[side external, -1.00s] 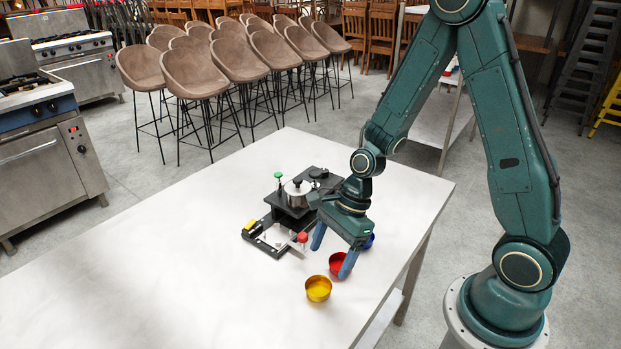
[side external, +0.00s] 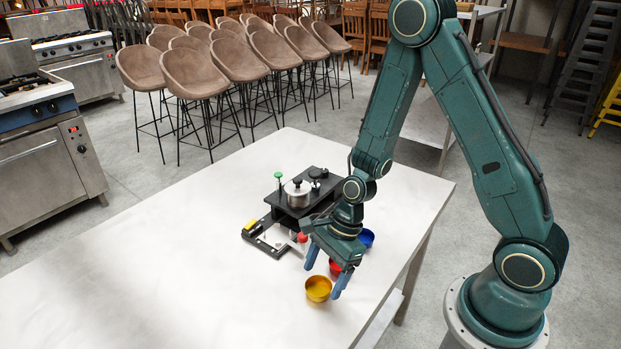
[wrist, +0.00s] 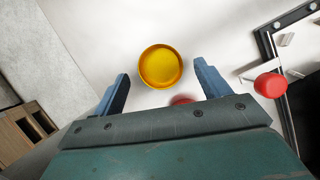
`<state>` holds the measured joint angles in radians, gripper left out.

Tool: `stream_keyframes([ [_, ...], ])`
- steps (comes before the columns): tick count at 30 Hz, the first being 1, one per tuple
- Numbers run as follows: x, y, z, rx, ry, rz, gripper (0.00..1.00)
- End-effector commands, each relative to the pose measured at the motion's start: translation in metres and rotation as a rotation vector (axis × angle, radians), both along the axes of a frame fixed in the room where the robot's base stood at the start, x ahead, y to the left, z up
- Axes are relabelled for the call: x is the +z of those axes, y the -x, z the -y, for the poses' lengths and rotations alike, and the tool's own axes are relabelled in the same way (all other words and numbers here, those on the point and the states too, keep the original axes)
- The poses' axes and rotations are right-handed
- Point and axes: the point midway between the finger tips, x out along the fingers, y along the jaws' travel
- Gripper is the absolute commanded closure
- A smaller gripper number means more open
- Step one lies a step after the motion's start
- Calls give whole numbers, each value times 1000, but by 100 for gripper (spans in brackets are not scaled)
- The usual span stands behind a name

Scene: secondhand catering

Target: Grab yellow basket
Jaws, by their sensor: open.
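The yellow basket (side external: 318,289) is a small round open bowl standing on the white table, and it also shows in the wrist view (wrist: 160,66), in front of the gap between my fingers. My gripper (side external: 322,284) is open and empty, its two blue fingers pointing down. In the side view its fingertips are close to the yellow basket. In the wrist view the fingers (wrist: 160,88) are spread wider than the basket. I cannot tell whether a finger touches it.
A red basket (side external: 335,267) is partly hidden behind my gripper, and a blue basket (side external: 367,238) stands farther back. A black stand with a metal pot (side external: 298,193) and a red knob (wrist: 270,85) is close by. The white table (side external: 180,260) is clear on the left.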

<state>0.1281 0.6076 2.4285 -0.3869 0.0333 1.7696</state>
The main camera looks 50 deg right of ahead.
Motion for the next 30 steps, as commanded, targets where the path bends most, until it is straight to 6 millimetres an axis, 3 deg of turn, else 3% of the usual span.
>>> stream_keyframes([
  [9,-19,-3,-7,0,0,0,24],
  [25,-19,-3,-8,0,0,1,24],
  [30,-19,-3,-8,0,0,1,56],
])
